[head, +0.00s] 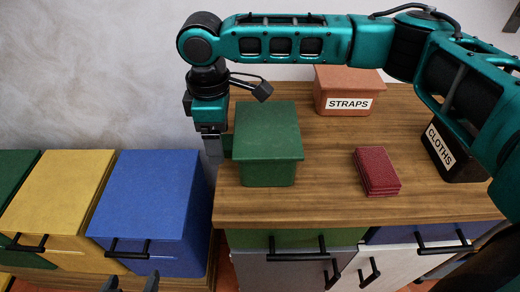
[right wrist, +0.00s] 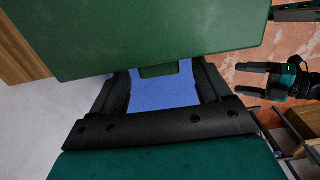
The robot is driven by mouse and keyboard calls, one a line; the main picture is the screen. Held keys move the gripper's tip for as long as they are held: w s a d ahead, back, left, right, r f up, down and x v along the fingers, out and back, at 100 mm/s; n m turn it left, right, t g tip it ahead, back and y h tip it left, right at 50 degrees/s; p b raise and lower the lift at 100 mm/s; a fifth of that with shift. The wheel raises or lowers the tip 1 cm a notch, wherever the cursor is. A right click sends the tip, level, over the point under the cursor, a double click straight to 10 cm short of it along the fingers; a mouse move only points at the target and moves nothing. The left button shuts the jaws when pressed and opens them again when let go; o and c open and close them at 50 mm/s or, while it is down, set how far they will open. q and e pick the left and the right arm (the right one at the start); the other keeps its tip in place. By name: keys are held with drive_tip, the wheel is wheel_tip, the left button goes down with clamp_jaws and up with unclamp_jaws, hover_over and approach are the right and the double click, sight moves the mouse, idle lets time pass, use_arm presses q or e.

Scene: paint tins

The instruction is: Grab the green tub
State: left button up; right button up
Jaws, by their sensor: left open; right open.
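The green tub (head: 267,150), with an overhanging lid, stands at the left end of the wooden cabinet top. My right arm reaches over from the right, and its right gripper (head: 214,148) is at the tub's left side, pointing down. In the right wrist view the tub's green lid (right wrist: 160,35) fills the top. The open right fingers (right wrist: 160,88) reach to its edge, with a small part of the green body showing between them. Whether they touch it is not clear. My left gripper (head: 131,284) is open at the bottom left; it also shows in the right wrist view (right wrist: 241,79).
An orange STRAPS bin (head: 345,80) stands behind, a dark CLOTHS bin (head: 450,160) at right, partly hidden by my arm. Dark red blocks (head: 376,170) lie on the wooden top (head: 320,200). Blue (head: 150,205) and yellow (head: 60,190) boxes stand at left.

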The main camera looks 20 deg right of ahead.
wheel_tip(320, 180, down, 2)
drive_tip(key=shift+f, duration=0.25)
drive_tip(key=c, duration=1.2)
drive_tip(key=shift+r, duration=0.1)
drive_tip(key=shift+r, duration=0.15)
